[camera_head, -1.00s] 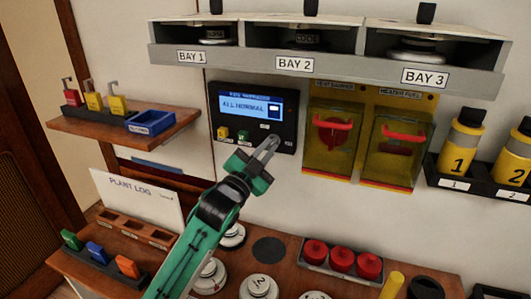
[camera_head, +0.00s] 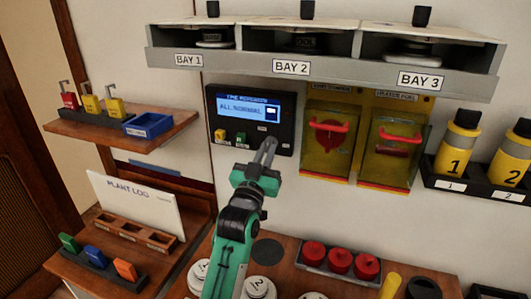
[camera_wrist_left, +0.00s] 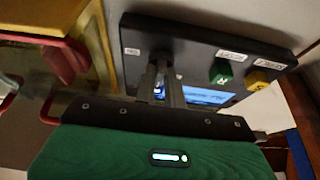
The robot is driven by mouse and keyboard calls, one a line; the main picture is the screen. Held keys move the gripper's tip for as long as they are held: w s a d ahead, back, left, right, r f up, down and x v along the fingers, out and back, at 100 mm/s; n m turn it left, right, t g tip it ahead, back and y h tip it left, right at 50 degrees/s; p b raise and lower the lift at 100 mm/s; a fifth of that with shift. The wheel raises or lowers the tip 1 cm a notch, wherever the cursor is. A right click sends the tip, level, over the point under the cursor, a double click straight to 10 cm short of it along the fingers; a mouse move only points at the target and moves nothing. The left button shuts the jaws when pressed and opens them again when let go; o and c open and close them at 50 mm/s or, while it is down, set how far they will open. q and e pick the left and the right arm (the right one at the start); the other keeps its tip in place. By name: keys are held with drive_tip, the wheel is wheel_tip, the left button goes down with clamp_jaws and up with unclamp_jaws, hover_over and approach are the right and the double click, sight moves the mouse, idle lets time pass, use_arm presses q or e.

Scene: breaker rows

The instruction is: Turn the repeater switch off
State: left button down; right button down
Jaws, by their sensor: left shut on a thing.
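The dark wall panel (camera_head: 280,110) has a lit screen (camera_head: 240,107) reading "ALL NORMAL". A yellow button (camera_head: 220,134) and a green button (camera_head: 241,138) sit along its lower edge. My left gripper (camera_head: 269,146) is at the panel's lower right, its fingers nearly together. In the left wrist view the left gripper (camera_wrist_left: 164,80) is shut on a small dark switch (camera_wrist_left: 161,55) on the panel, partly hidden between the fingers. Labels flank it, too small to read. The green button (camera_wrist_left: 221,72) is apart from the fingers. My right gripper is out of view.
Yellow boxes with red handles (camera_head: 328,126) hang just right of the panel. The bay shelf (camera_head: 310,68) juts out above. A wooden ledge (camera_head: 165,133) with a blue tray is at left. Red knobs (camera_head: 340,262) stand on the counter below.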

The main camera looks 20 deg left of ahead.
use_arm(q)
drive_tip(key=shift+r, duration=0.15)
drive_tip(key=c, duration=1.5)
unclamp_jaws()
drive_tip(key=shift+w, duration=0.1)
drive_tip(key=shift+f, duration=0.2)
drive_tip(key=shift+b+v, duration=2.05)
drive_tip(key=shift+v, duration=4.85)
drive_tip(key=shift+d, duration=0.1)
